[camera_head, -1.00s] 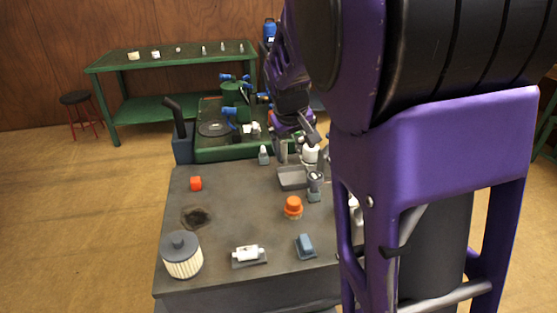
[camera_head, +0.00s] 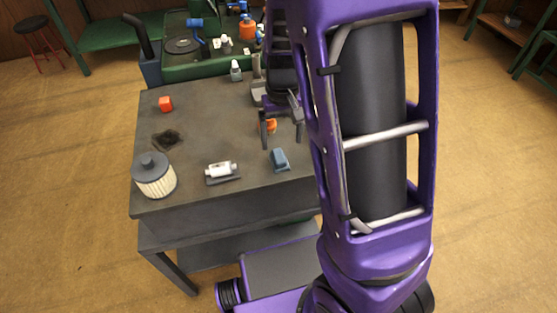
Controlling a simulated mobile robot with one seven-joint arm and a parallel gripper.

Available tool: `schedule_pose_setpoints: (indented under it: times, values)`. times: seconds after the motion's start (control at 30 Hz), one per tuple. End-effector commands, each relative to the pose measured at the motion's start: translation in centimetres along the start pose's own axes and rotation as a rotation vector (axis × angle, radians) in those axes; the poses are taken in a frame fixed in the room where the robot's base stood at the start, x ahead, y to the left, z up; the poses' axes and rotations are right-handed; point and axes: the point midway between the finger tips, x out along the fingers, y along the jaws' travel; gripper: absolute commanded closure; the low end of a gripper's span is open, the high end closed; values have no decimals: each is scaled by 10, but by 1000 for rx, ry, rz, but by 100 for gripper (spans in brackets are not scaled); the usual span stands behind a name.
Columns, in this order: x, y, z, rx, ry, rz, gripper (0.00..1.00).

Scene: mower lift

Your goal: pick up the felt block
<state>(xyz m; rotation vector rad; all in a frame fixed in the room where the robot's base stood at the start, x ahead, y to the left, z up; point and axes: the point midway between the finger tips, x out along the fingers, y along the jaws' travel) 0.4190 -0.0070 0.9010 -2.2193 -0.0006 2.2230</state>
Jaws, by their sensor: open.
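A small blue-grey block (camera_head: 280,159) with a darker base lies near the front right of the grey table; I take it to be the felt block, though its material is too small to tell. My gripper (camera_head: 281,128) is open, pointing down, just behind the block in the picture. Nothing shows held in its fingers. Its height above the table is hard to judge. The block is in full view and apart from the fingers.
An orange knob (camera_head: 270,126) is partly hidden behind my gripper. A dark hole (camera_head: 167,140) lies at left.

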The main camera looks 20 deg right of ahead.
Motion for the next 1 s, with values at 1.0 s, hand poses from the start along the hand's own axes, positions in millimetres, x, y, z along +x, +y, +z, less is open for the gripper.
schedule_pose_setpoints:
  times: [1.0]
  values:
    - [68,-7,-2,0,2,1,32]
